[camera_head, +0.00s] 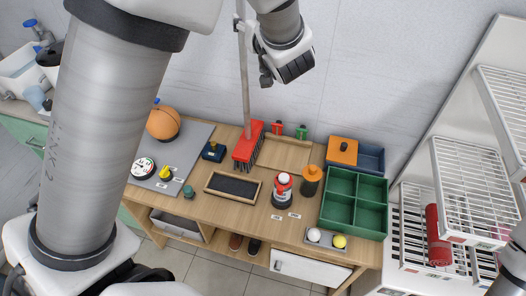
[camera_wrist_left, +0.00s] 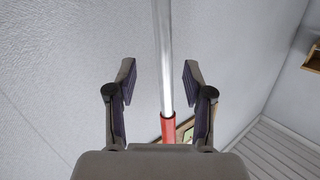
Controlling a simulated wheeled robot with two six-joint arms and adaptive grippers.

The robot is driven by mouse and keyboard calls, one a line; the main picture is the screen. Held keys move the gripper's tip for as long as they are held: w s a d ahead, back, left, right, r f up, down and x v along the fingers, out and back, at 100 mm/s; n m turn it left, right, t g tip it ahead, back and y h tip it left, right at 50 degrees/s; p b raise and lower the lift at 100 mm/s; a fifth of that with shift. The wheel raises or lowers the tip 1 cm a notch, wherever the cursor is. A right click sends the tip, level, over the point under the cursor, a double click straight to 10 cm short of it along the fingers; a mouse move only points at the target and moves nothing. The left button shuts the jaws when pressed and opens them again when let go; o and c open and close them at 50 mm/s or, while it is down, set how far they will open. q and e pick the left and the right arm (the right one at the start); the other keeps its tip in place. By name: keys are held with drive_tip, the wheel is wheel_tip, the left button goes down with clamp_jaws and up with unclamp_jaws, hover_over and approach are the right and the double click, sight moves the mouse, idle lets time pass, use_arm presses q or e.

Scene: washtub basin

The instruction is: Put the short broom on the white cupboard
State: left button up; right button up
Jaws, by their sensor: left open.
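The short broom stands upright on the wooden table, with its red brush head (camera_head: 248,146) down and its grey handle (camera_head: 244,85) reaching up. My left gripper (camera_head: 252,48) is open beside the upper handle. In the left wrist view the handle (camera_wrist_left: 163,60) runs between the spread fingers of the left gripper (camera_wrist_left: 158,82), without clear contact. A white cupboard-like front (camera_head: 310,270) shows under the table at the right. Which piece is the white cupboard is unclear. My right gripper is out of view.
The table (camera_head: 228,212) holds a green divided tray (camera_head: 356,203), an orange ball (camera_head: 163,122), a framed black panel (camera_head: 232,187) and several small items around the brush. A white wire rack (camera_head: 462,165) with a red cylinder stands right. A wall is close behind the broom.

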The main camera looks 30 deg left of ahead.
use_arm(q)
wheel_tip(320, 180, up, 7)
drive_tip(key=s+d+n+t+b, duration=0.1)
drive_tip(key=s+d, duration=0.1)
drive_tip(key=p+x, duration=0.3)
drive_tip(key=x, duration=0.6)
drive_tip(key=shift+a+y, duration=0.4)
drive_tip(key=shift+a, duration=0.1)
drive_tip(key=shift+s+d+r, duration=0.15)
drive_tip(key=shift+d+r, duration=0.05)
drive_tip(key=shift+d, duration=0.05)
clamp_jaws()
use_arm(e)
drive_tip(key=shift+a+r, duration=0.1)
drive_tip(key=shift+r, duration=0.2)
